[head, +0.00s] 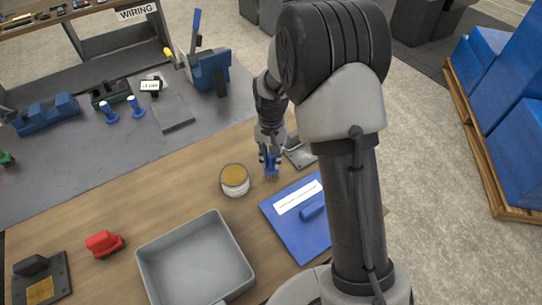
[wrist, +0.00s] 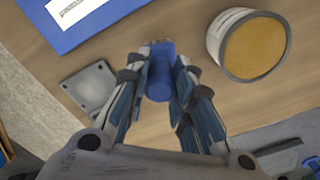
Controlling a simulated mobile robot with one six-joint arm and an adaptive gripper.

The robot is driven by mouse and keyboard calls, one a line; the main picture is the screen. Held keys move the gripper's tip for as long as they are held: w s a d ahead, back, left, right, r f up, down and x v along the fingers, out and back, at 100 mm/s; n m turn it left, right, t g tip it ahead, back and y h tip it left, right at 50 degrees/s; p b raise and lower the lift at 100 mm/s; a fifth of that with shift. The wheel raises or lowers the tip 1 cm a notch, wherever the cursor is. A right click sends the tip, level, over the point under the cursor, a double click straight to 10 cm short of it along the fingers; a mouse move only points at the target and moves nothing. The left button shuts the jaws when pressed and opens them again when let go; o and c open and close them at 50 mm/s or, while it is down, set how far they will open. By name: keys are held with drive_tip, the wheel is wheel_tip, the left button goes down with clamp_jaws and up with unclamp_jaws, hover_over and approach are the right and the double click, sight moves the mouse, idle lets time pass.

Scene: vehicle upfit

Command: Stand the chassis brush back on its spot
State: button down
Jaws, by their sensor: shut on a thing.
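My gripper (head: 269,162) is shut on a blue cylindrical piece (wrist: 159,78), probably the chassis brush. In the wrist view it sits between the fingers, with its blue top end near the fingertips; I cannot make out bristles. In the head view the gripper points down over the wooden bench, close to its surface. I cannot tell whether the held piece touches the wood. A small grey plate (wrist: 91,88) with a round mark lies beside the gripper; it also shows partly behind my arm in the head view (head: 302,157). Which spot belongs to the brush is not clear.
An open round tin (head: 235,181) stands close by the gripper. A blue board (head: 284,229) with a white label and blue handle, a grey tray (head: 196,260), a red block (head: 104,243) and a dark plate (head: 60,284) lie on the bench. Bare wood lies left of the tin.

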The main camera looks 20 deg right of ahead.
drive_tip(key=shift+f+b, duration=0.65)
drive_tip(key=shift+f, duration=0.35)
idle(0.3)
drive_tip(key=c, duration=1.3)
unclamp_jaws()
drive_tip(key=shift+r+p, duration=2.85)
drive_tip(key=shift+r, duration=1.15)
